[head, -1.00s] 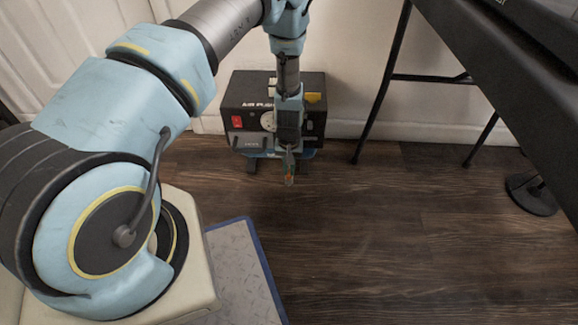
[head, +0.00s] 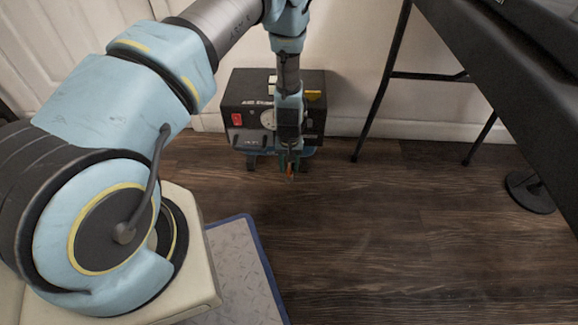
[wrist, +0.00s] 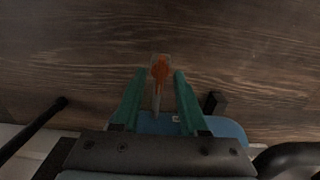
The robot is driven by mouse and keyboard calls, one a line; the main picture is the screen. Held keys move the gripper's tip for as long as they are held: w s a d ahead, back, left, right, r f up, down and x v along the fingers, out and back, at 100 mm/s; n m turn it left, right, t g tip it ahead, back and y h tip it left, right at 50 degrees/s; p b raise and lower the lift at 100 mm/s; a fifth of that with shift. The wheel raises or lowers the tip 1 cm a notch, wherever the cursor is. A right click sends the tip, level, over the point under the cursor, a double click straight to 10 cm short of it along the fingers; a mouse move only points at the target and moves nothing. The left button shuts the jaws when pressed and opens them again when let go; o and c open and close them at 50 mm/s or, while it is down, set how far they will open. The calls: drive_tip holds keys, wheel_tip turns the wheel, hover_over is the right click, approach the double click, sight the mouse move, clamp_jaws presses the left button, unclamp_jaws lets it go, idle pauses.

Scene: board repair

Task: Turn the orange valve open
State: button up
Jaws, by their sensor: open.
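The orange valve (wrist: 160,68) shows in the wrist view as a small orange piece on a pale, pointed body. In the head view it is a tiny orange spot (head: 290,169) low in front of the black box. My gripper (wrist: 160,78) is open, with one green finger on each side of the valve. Gaps show between the fingers and the orange part, and nothing is gripped. In the head view my gripper (head: 290,158) hangs down in front of the box and hides part of it. The valve's turn angle is too small to tell.
The black box (head: 240,90) with a red switch and yellow part stands against the white wall. A black table (head: 490,95) with thin legs is at the right, near a round black foot (head: 529,192). A blue-edged mat (head: 240,270) lies in front. Wooden floor is clear at centre right.

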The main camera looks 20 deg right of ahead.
sight(289, 169)
wheel_tip(289, 169, up, 11)
drive_tip(key=p, duration=0.3)
drive_tip(key=shift+f, duration=0.1)
idle(0.5)
